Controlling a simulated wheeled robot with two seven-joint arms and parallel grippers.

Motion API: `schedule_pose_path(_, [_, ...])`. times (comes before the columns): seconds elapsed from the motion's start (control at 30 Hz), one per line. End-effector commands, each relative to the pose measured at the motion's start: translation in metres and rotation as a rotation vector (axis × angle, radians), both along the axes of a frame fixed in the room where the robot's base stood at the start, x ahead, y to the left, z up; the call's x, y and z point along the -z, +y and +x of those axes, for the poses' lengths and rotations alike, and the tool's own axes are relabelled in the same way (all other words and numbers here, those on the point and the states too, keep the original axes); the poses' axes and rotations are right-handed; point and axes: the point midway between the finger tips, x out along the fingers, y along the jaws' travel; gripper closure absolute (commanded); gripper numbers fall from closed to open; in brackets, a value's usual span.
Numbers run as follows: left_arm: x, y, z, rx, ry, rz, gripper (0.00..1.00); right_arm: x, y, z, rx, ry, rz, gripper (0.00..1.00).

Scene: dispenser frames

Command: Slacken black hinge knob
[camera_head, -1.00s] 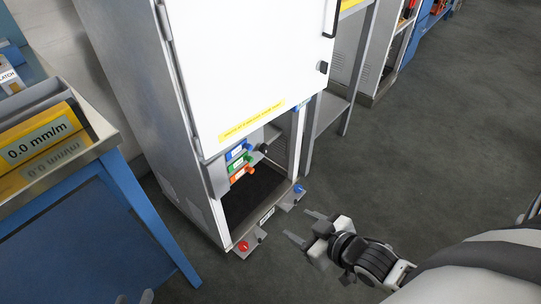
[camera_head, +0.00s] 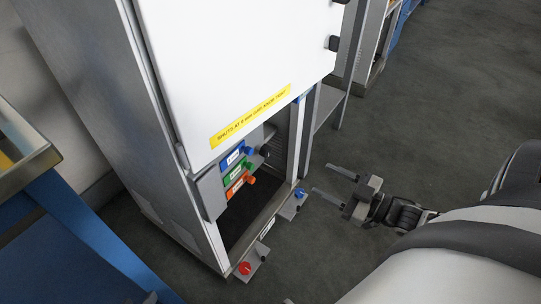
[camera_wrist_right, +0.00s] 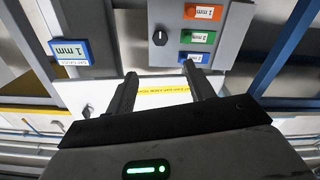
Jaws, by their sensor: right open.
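A round black knob (camera_head: 265,152) sits beside the coloured tags low on the white cabinet. The right wrist view shows a black knob with a white mark (camera_wrist_right: 160,38) on a grey panel, beyond the fingertips. Black knobs also stand on the door's right edge (camera_head: 334,43) and beside the red knob (camera_head: 262,259). I cannot tell which is the hinge knob. My right gripper (camera_head: 322,179) is open and empty, right of the cabinet's lower opening, apart from every knob; it also shows in the right wrist view (camera_wrist_right: 160,70).
Blue, green and orange knobs with tags (camera_head: 236,170) line the panel. A red knob (camera_head: 244,268) and a blue knob (camera_head: 299,193) sit on low brackets at the base. A blue-legged bench (camera_head: 60,225) stands left. The floor (camera_head: 440,130) at right is clear.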

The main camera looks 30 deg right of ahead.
Motion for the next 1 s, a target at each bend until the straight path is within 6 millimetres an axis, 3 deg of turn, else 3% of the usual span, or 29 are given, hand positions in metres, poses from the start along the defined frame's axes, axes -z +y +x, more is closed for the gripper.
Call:
schedule_pose_path(0.17, [0.009,-0.002,0.002,0.007,0.01,-0.001,0.64,-0.001,0.011,0.027,-0.001,-0.006,0.0,0.47])
schedule_pose_path(0.6, [-0.003,-0.008,0.006,0.012,-0.092,-0.04,0.64,0.0,0.047,0.113,-0.001,-0.005,0.0,0.47])
schedule_pose_path(0.8, [-0.006,-0.01,0.007,0.012,-0.118,-0.053,0.64,-0.001,0.057,0.136,-0.001,-0.002,0.0,0.47])
schedule_pose_path(1.0, [-0.013,-0.011,0.008,0.014,-0.14,-0.059,0.64,-0.001,0.06,0.143,0.0,0.0,-0.001,0.47])
